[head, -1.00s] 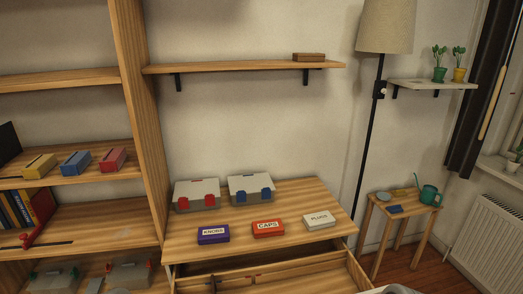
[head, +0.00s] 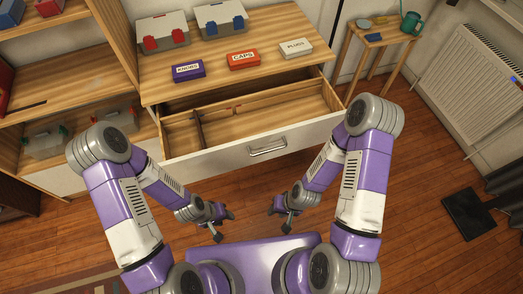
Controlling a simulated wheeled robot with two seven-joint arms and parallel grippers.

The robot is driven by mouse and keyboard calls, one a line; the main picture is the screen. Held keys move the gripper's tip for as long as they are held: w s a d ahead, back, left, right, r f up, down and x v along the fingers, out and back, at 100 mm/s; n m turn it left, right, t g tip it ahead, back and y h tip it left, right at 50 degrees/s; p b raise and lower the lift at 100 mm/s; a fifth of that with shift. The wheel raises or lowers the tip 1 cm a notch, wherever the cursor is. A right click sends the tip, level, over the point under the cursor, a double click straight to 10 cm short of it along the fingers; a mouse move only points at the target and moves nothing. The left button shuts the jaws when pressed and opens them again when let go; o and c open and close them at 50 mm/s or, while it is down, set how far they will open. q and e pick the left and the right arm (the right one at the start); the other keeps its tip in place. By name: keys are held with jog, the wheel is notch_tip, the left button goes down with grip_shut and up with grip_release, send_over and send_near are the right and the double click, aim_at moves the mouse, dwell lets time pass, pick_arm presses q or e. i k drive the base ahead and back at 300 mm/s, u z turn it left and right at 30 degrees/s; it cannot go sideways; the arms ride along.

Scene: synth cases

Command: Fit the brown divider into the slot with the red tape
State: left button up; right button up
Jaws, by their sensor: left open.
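The drawer (head: 228,152) under the desk top is pulled open. A dark brown divider (head: 198,130) stands in its left part, running front to back; I cannot tell whether it sits in a slot. I cannot make out red tape on the drawer at this size. My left gripper (head: 225,226) is open and empty, in front of the drawer and apart from it. My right gripper (head: 279,220) is also open and empty, to the right of the left one, below the drawer's handle (head: 268,147) in the picture.
On the desk top stand two lidded cases, one with red latches (head: 163,32) and one with blue (head: 221,19), and boxes marked KNOBS (head: 189,71), CAPS (head: 243,59) and PLUGS (head: 296,48). Shelves stand at left, a small table (head: 376,38) at right. The floor before the drawer is clear.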

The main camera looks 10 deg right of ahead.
aim_at(244, 123)
jog(key=z, duration=1.8)
jog(key=k, duration=0.9)
jog(key=u, duration=1.65)
jog(key=i, duration=0.5)
